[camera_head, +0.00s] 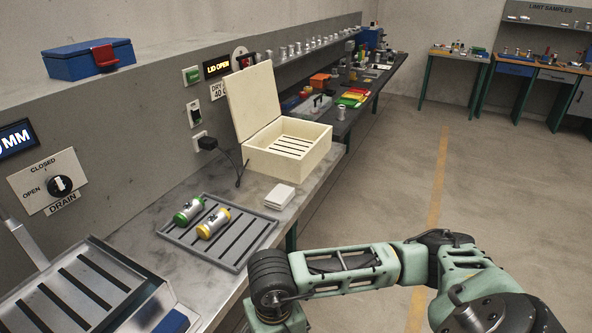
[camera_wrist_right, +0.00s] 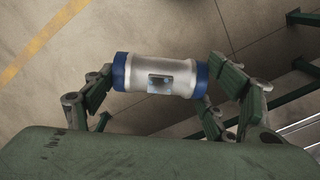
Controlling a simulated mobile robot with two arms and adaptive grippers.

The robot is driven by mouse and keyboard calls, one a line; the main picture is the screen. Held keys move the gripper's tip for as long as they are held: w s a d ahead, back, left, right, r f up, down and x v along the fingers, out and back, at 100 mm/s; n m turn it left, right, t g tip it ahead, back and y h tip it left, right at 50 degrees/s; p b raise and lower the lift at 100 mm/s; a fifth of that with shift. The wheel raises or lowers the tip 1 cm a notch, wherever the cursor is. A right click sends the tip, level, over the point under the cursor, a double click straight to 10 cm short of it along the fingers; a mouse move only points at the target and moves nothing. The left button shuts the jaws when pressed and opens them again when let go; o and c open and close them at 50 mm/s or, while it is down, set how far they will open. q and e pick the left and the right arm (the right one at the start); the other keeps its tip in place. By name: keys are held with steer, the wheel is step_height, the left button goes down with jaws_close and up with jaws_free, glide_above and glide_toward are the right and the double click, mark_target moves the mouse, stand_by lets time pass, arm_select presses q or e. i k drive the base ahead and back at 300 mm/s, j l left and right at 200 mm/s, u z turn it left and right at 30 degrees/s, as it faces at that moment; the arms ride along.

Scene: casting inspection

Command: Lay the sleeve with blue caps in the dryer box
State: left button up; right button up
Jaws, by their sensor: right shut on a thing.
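The sleeve with blue caps (camera_wrist_right: 160,76) is a silver cylinder with a dark label patch, seen in the right wrist view. My right gripper (camera_wrist_right: 162,82) is shut on it, with fingers at its two capped ends, and holds it above the floor. In the head view, my right wrist is at the bottom centre; the fingers and sleeve are out of frame. The dryer box (camera_head: 262,158) is cream, with its lid (camera_head: 252,98) standing open and a slotted, empty floor. It stands on the bench, farther back than my right wrist. My left gripper is not in view.
A grey slotted tray (camera_head: 240,257) holds a green-capped sleeve (camera_head: 188,210) and a yellow-capped sleeve (camera_head: 213,223). A white block (camera_head: 279,196) lies between tray and box. A metal drain basin (camera_head: 75,290) is at lower left. The bench's right side faces open floor.

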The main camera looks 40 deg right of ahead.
mark_target(290, 153)
steer(key=i+l, duration=0.1)
steer(key=l, duration=0.3)
steer(key=i+l, duration=0.1)
steer(key=l, duration=0.25)
steer(key=i+l, duration=0.1)
steer(key=l, duration=0.3)
steer(key=i+l, duration=0.1)
steer(key=l, duration=0.25)
